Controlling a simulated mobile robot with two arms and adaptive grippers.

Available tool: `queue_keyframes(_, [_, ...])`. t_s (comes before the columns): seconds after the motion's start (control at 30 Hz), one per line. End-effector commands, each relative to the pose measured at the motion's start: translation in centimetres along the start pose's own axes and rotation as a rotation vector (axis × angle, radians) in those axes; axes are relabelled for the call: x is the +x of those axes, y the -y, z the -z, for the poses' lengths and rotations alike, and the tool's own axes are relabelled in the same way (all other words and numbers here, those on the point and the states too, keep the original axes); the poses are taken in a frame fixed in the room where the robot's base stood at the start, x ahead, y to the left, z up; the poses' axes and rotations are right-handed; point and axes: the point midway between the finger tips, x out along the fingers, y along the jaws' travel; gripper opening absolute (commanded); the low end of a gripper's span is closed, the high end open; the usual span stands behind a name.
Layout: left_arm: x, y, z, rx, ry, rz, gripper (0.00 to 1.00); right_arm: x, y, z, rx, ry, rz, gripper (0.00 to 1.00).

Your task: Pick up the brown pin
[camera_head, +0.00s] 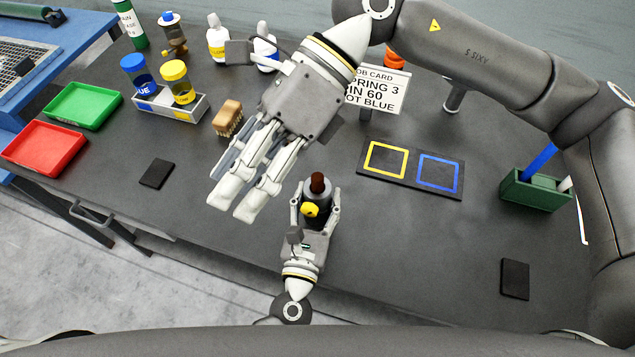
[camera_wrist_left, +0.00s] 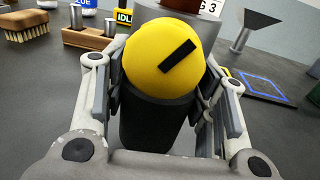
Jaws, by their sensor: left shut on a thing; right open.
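A brown upright piece (camera_head: 317,182), which looks like the brown pin, stands out of the top of a grey canister (camera_head: 317,192) with a yellow knob. My left gripper (camera_head: 316,208) is shut on this canister near the table's front edge. In the left wrist view the round yellow knob (camera_wrist_left: 163,55) with a black bar sits above a dark cylinder (camera_wrist_left: 158,122) between the fingers. The brown piece (camera_wrist_left: 180,4) is cut off at the top there. My right gripper (camera_head: 236,202) is open and empty, above the table left of the canister.
A card with yellow and blue squares (camera_head: 411,187) lies to the right, a green holder (camera_head: 520,190) beyond. A brush (camera_head: 228,118), a bottle tray (camera_head: 198,108), and green (camera_head: 60,108) and red (camera_head: 22,148) trays are left. A wooden block with metal cylinders (camera_wrist_left: 98,43) shows in the wrist view.

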Motion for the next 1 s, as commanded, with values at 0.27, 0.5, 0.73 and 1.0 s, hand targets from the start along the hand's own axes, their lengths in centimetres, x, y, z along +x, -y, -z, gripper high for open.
queue_keyframes(0.27, [0.0, 0.0, 0.1, 0.000, -0.001, 0.000, 0.09, -3.4, 7.6, 6.3, -0.068, -0.522, 0.382, 0.46])
queue_keyframes(0.5, [0.0, 0.0, 0.1, 0.000, -0.002, -0.001, 0.09, -7.2, 10.4, 8.1, -0.052, -0.734, 0.566, 0.46])
queue_keyframes(0.73, [0.0, 0.0, 0.1, 0.000, -0.002, -0.001, 0.09, -6.0, 12.2, 10.2, -0.046, -0.763, 0.588, 0.46])
queue_keyframes(1.0, [0.0, 0.0, 0.1, 0.000, -0.002, 0.000, 0.09, -4.0, 14.1, 12.4, -0.048, -0.759, 0.588, 0.46])
